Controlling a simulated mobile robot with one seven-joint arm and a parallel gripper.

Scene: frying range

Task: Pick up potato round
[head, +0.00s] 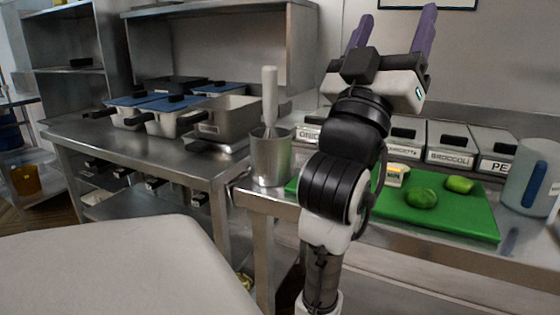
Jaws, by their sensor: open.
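My gripper (397,14) is raised above the counter and points up, its two purple fingers spread wide with nothing between them. A green cutting board (465,222) lies on the steel counter below and to the right. Two rounded green pieces, one nearer (421,198) and one farther (459,184), lie on it, apart from my gripper. A small pale item with a yellow-orange top (397,171) sits at the board's back, partly behind my arm. I cannot tell which of these, if any, is the potato round. My arm hides part of the board.
Lidded bins, one marked BROCCOLI (449,156), line the counter's back. A grey-blue container (531,180) stands at the right. A steel cylinder (271,160) holding a pale-handled tool stands left of the board. Pans (226,119) sit on the left table. A pale surface (110,265) fills the lower left.

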